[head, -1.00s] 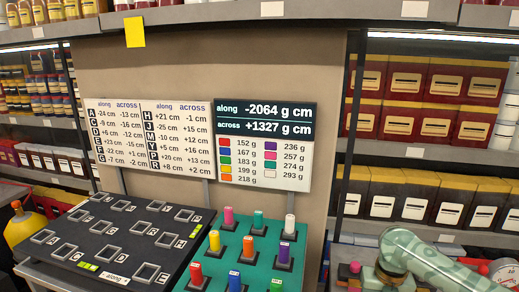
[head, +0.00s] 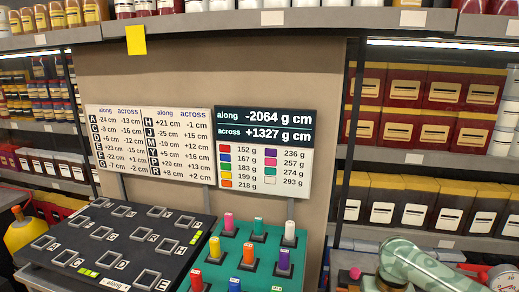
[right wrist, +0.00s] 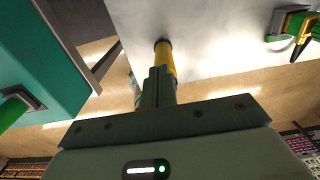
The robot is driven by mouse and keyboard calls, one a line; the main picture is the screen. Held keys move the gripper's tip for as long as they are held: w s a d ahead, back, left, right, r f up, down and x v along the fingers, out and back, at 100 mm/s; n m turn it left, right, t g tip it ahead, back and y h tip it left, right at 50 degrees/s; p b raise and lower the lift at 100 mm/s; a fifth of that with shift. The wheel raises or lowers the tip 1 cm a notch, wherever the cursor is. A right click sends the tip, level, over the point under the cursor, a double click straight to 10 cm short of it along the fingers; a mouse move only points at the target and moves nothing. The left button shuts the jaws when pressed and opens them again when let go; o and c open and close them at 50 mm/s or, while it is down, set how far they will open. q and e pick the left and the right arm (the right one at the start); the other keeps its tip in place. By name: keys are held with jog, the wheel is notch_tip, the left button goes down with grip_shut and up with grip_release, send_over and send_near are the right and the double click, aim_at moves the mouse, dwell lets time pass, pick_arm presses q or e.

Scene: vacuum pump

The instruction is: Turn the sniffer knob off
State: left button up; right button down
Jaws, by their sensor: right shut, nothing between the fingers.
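No part is clearly identifiable as the sniffer knob. In the right wrist view my right gripper (right wrist: 158,78) is shut and empty. A yellow post with a dark end (right wrist: 166,58) shows just beyond the fingertips, near a pale surface; I cannot tell whether they touch. My left gripper is not in view.
A dark tray with square sockets (head: 120,245) and a green board with coloured pegs (head: 233,262) stand at lower left and middle. Charts (head: 150,150) and a display (head: 267,125) stand behind. In the right wrist view, a teal block (right wrist: 45,65) is left and a green-yellow object (right wrist: 290,25) upper right.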

jog(key=shift+s+p, duration=0.25)
jog(key=shift+p, duration=0.05)
dwell(0.4)
dwell(0.5)
jog(key=shift+d+p, duration=0.1)
jog(key=shift+p, duration=2.4)
jog(key=shift+p, duration=0.35)
jog(key=shift+d, duration=0.1)
notch_tip(320, 180, up, 6)
jog(key=p, duration=0.6)
jog(key=shift+w, duration=0.35)
jog(key=shift+d, duration=0.1)
